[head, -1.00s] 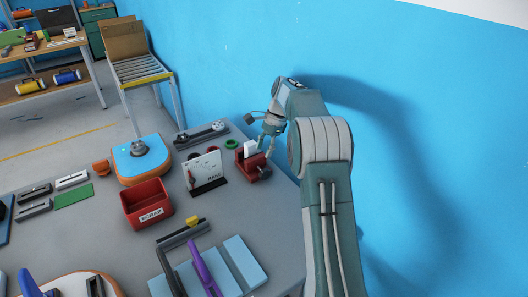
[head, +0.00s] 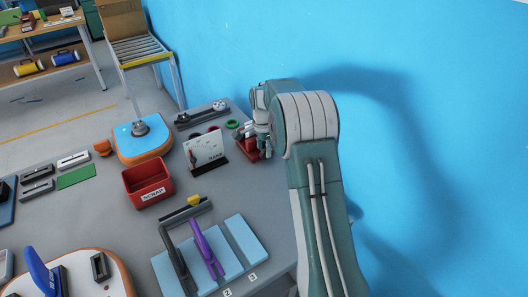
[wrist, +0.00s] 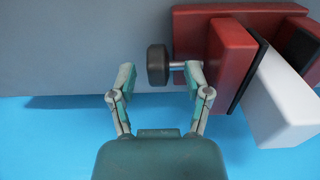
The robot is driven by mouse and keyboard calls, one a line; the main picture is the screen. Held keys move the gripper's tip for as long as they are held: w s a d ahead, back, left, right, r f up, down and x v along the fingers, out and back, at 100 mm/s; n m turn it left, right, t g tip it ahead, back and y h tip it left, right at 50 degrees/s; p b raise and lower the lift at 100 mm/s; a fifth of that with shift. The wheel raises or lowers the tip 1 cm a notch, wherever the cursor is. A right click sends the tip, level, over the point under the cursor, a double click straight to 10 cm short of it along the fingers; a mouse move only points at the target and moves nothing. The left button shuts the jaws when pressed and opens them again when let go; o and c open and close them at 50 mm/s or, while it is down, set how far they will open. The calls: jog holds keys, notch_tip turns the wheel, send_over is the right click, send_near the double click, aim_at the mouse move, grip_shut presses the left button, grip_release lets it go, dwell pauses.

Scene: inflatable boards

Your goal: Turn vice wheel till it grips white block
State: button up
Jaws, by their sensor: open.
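The red vice (wrist: 228,55) stands on the grey table. Its dark round wheel (wrist: 157,64) sits on a short metal shaft at its left in the wrist view. The white block (wrist: 285,108) is between the vice's dark-padded jaws; I cannot tell whether both pads touch it. My gripper (wrist: 158,76) is open and empty, one finger on each side of the wheel, with the wheel near the fingertips. I cannot see finger contact. In the head view, my arm covers much of the vice (head: 246,149), and the block is largely hidden.
A white board on a dark stand (head: 205,151) is close left of the vice. A red scrap bin (head: 148,186) and a blue-topped board (head: 142,138) stand farther left. Light blue panels with tools (head: 245,239) lie in front. The blue wall is close at right.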

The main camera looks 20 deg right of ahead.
jog(key=shift+f, duration=0.75)
grip_shut()
jog(key=y, duration=0.2)
jog(key=shift+d+y, duration=0.25)
jog(key=shift+y, duration=0.05)
jog(key=shift+g+y, duration=0.4)
jog(key=shift+y, duration=0.6)
